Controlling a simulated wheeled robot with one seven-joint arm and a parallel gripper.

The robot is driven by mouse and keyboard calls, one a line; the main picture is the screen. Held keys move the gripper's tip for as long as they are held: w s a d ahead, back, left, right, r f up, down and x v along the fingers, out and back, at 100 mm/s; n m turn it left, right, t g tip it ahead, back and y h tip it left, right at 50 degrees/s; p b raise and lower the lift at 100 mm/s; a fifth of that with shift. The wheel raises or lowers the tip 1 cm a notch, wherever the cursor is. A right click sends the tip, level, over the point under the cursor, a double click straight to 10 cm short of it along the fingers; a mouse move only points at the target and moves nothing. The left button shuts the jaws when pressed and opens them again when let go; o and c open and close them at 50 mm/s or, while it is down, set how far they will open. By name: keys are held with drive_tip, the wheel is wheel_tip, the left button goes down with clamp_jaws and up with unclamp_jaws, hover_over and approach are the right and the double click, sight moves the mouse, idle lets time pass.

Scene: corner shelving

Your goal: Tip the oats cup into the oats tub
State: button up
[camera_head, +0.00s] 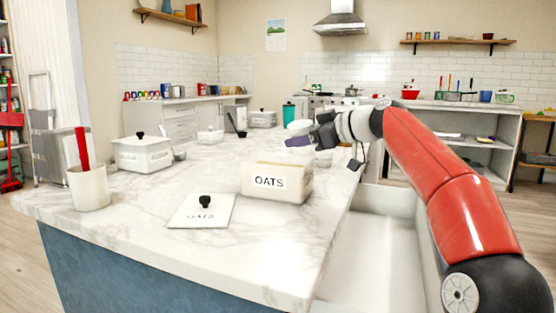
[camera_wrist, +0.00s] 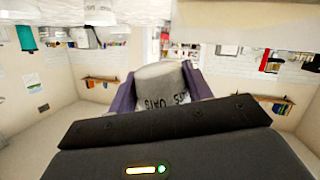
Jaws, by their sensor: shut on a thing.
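The oats tub (camera_head: 270,183), a white box marked OATS, stands open on the marble counter in the head view. Its lid (camera_head: 190,218), white with a black knob, lies flat in front and to the left. My gripper (camera_head: 300,142) is beyond the tub, above the counter and slightly right of the tub. In the wrist view its purple fingers are shut on the sides of a pale cup (camera_wrist: 160,73) with OATS lettering. That view is upside down, and the lettering reads inverted in it. The cup's contents do not show. In the head view the cup is hard to make out.
A crock (camera_head: 88,188) with a red utensil and a white lidded tub (camera_head: 142,154) stand at the left. A teal canister (camera_head: 289,112) and another lidded tub (camera_head: 263,118) are farther back.

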drive_tip(key=shift+s+a+f+m+y+b, duration=0.2)
drive_tip(key=shift+f+m+y+b, duration=0.15)
drive_tip(key=shift+m, duration=0.35)
drive_tip(key=shift+r, duration=0.15)
drive_tip(key=shift+r+p, duration=1.4)
drive_tip(key=shift+r, duration=0.15)
drive_tip(key=shift+f, duration=0.1)
